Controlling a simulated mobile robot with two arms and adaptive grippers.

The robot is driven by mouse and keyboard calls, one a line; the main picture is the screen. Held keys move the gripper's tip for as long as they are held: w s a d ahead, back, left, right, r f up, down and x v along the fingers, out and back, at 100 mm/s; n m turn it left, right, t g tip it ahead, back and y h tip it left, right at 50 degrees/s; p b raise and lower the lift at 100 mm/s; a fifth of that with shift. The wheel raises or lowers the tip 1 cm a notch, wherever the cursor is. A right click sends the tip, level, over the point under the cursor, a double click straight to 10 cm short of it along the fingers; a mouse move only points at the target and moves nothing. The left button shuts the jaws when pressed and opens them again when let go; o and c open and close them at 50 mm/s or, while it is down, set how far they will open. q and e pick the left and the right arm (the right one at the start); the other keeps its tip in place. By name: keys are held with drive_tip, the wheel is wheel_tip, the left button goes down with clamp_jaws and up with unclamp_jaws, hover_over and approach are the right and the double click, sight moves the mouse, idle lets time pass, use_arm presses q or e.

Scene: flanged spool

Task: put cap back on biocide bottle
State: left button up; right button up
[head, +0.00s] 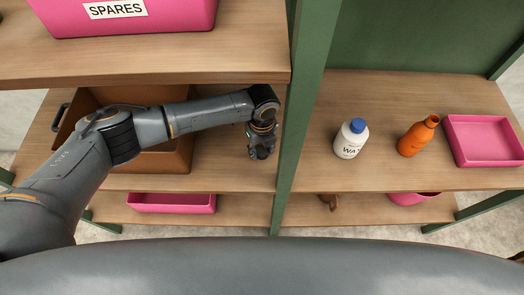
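An orange bottle (414,138) stands upright on the right-hand shelf, its dark neck opening showing with no cap on it. No label on it can be read, so I cannot tell if it is the biocide bottle. No loose cap can be seen. My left gripper (261,152) hangs pointing down over the left-hand shelf, just left of the green post and apart from the bottles. It is small and dark, and its fingers cannot be made out. My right gripper is not in view.
A green post (299,110) separates my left gripper from the bottles. A white bottle with a blue cap (351,139) and a pink tray (485,141) flank the orange bottle. A brown bin (170,160) is behind my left arm. A pink SPARES bin (150,24) sits above.

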sight(262, 151)
use_arm(q)
drive_tip(key=shift+c, duration=0.6)
drive_tip(key=shift+r, duration=0.1)
wheel_tip(262, 151, up, 10)
drive_tip(key=b, duration=0.1)
